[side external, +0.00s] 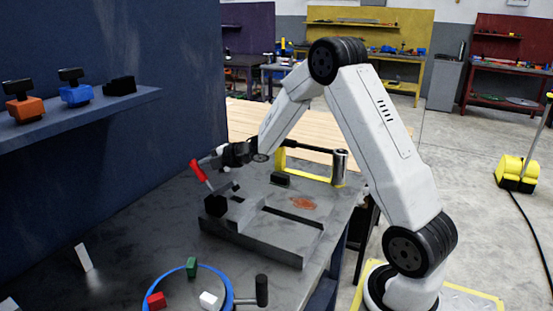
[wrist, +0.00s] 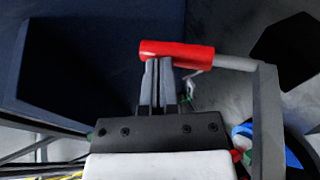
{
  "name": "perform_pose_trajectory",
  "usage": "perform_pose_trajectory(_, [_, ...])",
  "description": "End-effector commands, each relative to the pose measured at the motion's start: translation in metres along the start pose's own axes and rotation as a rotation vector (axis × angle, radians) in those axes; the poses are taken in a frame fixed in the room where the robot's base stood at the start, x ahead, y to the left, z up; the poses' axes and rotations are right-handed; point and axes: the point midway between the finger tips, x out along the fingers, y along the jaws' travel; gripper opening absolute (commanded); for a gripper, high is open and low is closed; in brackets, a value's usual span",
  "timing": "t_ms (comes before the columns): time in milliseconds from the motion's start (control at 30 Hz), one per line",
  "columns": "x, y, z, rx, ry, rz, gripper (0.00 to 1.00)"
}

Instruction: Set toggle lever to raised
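The toggle lever has a red grip (side external: 198,171) on a grey rod and stands tilted up to the left above a black block (side external: 216,206) on the grey fixture (side external: 270,244). In the wrist view the red grip (wrist: 190,52) lies crosswise at the fingertips, with its grey rod running right to a grey bar (wrist: 268,115). My gripper (side external: 213,163) is beside the grip, on its right in the side view. In the wrist view my gripper's fingers (wrist: 158,64) are together with only a thin line between them. The tips overlap the grip's lower edge; contact is unclear.
A blue-rimmed round plate (side external: 185,292) with red, green and white blocks is at the front. A dark wall with a shelf (side external: 80,115) rises on the left. A yellow frame (side external: 312,172) with a silver cylinder (side external: 340,167) stands behind. The bench between fixture and wall is mostly clear.

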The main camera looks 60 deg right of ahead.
Motion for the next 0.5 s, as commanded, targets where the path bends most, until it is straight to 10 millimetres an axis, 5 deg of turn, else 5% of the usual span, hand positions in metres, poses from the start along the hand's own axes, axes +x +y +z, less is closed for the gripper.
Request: perform_pose_trajectory(500, [0.022,0.001,0.004,0.0,0.0,0.001,0.0])
